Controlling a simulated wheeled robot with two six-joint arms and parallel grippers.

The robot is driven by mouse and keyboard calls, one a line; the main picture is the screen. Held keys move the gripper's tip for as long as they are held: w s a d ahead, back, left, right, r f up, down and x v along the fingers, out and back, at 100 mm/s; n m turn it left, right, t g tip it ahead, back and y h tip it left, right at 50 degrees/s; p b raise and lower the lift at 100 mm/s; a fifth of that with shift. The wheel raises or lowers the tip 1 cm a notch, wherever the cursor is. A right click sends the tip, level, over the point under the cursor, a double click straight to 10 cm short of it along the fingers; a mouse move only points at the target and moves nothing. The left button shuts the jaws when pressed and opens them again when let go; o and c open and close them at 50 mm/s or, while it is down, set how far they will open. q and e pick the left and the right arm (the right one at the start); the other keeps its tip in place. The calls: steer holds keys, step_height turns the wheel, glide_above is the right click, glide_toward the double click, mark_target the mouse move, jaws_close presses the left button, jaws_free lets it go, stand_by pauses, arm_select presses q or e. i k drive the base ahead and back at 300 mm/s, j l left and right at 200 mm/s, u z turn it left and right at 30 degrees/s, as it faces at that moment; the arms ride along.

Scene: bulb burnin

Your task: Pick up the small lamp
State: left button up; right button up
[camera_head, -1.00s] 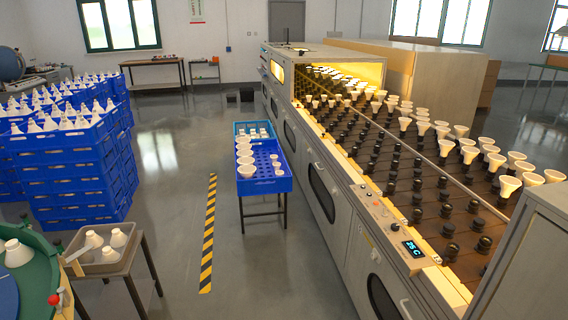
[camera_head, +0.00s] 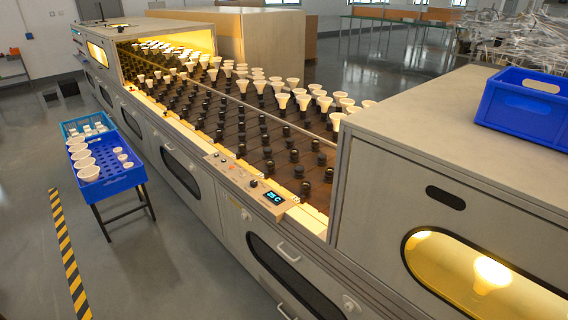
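Small white lamps (camera_head: 122,157) sit at the right side of the blue crate (camera_head: 107,184) on the stand at the left. Larger white lamps (camera_head: 88,173) fill its left side in a row. More small white pieces lie in the lighter blue crate (camera_head: 72,126) behind it. Several white lamps (camera_head: 302,101) stand in black sockets on the burn-in machine's bed. Which one is the small lamp of the task, I cannot tell for sure. Neither of my grippers is in view.
The long machine (camera_head: 178,168) runs diagonally across the view, with a display (camera_head: 274,198) at its edge. An empty-looking blue crate (camera_head: 524,106) stands on its near housing (camera_head: 420,135). Yellow-black floor tape (camera_head: 68,256) lies left.

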mark_target(118, 151)
steer(key=i+j, duration=0.6)
steer(key=j, duration=0.25)
steer(key=i+j, duration=0.55)
steer(key=j, duration=0.3)
steer(key=i+j+z, duration=0.1)
steer(key=i+j, duration=0.5)
steer(key=j, duration=0.25)
steer(key=i+j, duration=0.3)
steer(key=j, duration=0.15)
